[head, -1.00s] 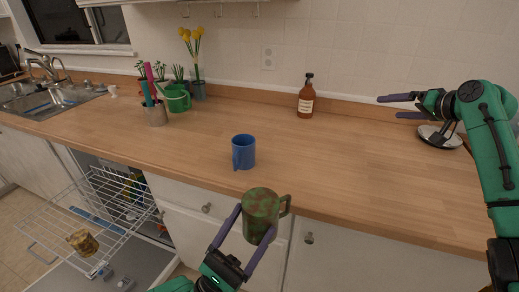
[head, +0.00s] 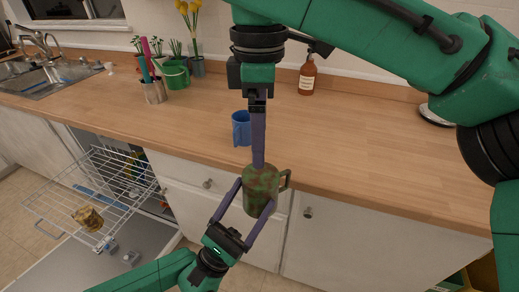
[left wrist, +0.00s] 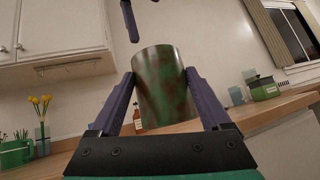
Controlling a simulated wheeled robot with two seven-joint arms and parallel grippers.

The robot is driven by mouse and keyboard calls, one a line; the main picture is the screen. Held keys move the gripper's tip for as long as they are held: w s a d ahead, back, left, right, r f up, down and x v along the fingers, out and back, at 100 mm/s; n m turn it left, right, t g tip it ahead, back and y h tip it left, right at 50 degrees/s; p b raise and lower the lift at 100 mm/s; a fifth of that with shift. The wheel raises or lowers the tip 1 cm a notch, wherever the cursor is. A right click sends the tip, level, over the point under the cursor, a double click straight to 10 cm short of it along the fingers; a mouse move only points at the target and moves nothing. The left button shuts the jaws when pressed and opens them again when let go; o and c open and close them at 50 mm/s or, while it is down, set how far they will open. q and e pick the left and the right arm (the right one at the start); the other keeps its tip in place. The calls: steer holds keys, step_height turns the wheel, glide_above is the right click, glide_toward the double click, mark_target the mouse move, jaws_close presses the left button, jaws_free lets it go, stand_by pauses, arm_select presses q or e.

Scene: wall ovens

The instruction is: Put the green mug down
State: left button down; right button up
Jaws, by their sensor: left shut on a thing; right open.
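The green mug (head: 262,193), mottled with brown, is upright in front of the counter edge. My left gripper (head: 256,194) is shut on it, with a finger on each side of its body; the mug's handle points right. In the left wrist view the mug (left wrist: 163,88) fills the space between the two fingers. My right gripper (head: 258,158) is open and comes down from above, its fingers seen edge-on, with tips close to the mug's rim. I cannot tell whether it touches the mug. A fingertip of it also shows above the mug in the left wrist view (left wrist: 130,22).
The wooden counter (head: 370,150) has broad free room at right. A blue mug (head: 241,128) stands behind the green one. A brown bottle (head: 307,78) stands near the wall. A pen cup (head: 154,92) and green watering can (head: 175,75) are left. The dishwasher rack (head: 90,190) is pulled out.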

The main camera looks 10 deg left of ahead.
mark_target(260, 173)
arm_select(q)
steer(key=shift+w, duration=0.1)
arm_select(e)
step_height(260, 173, down, 11)
steer(key=shift+r, duration=0.2)
steer(key=c, duration=1.3)
arm_select(q)
jaws_free()
arm_select(e)
steer(key=shift+c, duration=0.4)
arm_select(q)
steer(key=shift+f, duration=0.1)
